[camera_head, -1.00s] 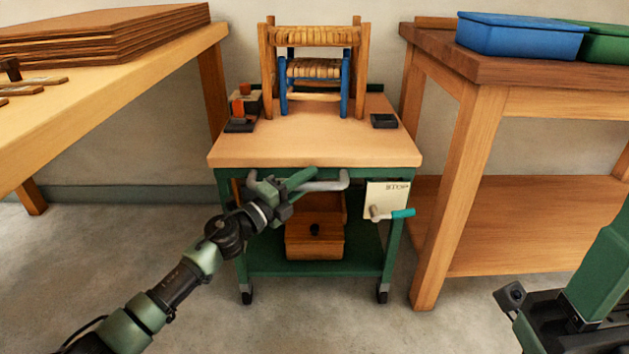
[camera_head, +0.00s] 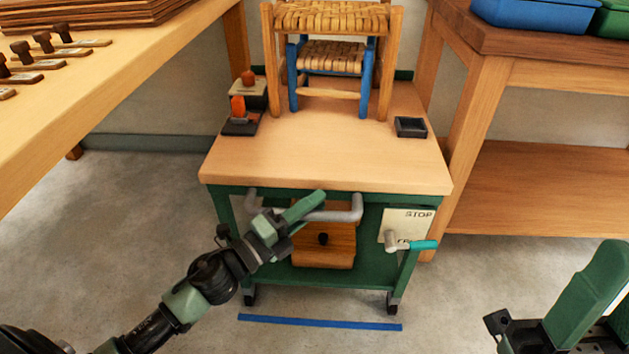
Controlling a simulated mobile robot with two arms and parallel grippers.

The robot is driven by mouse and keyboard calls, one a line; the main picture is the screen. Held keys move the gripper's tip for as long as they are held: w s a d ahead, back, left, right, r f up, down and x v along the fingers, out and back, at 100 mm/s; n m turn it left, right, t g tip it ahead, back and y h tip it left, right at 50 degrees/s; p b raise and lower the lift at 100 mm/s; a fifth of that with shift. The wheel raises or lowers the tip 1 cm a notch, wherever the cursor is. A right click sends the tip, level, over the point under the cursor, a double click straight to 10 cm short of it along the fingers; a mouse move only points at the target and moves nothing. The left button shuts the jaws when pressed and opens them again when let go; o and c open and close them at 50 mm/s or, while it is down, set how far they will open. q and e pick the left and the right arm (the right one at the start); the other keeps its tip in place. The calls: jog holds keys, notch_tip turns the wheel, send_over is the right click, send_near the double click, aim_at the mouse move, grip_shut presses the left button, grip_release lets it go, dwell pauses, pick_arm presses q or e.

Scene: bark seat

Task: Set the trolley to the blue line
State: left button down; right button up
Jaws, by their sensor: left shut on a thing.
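The trolley (camera_head: 325,165) has a light wooden top and a green frame on casters. It stands between two benches, its front casters a little beyond the blue line (camera_head: 320,322) on the floor. A grey handle bar (camera_head: 340,214) runs along its front. My left gripper (camera_head: 290,216) is shut on the handle bar at its left part; its fingertips partly hide the bar. A lever with a teal grip (camera_head: 415,244) sits at the front right beside a card reading STOP (camera_head: 408,222).
A wooden chair with woven seat (camera_head: 330,18) and a smaller blue-legged stool (camera_head: 330,58) stand on the trolley. Benches flank it closely: left (camera_head: 120,85), right (camera_head: 560,100). The floor in front is clear.

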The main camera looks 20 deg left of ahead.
pick_arm(q)
jog(key=shift+s+d, duration=0.2)
jog(key=shift+s, duration=0.4)
jog(key=shift+s+d, duration=0.15)
jog(key=shift+s, duration=0.4)
jog(key=c, duration=1.3)
grip_release()
jog(key=shift+s+a+f, duration=0.1)
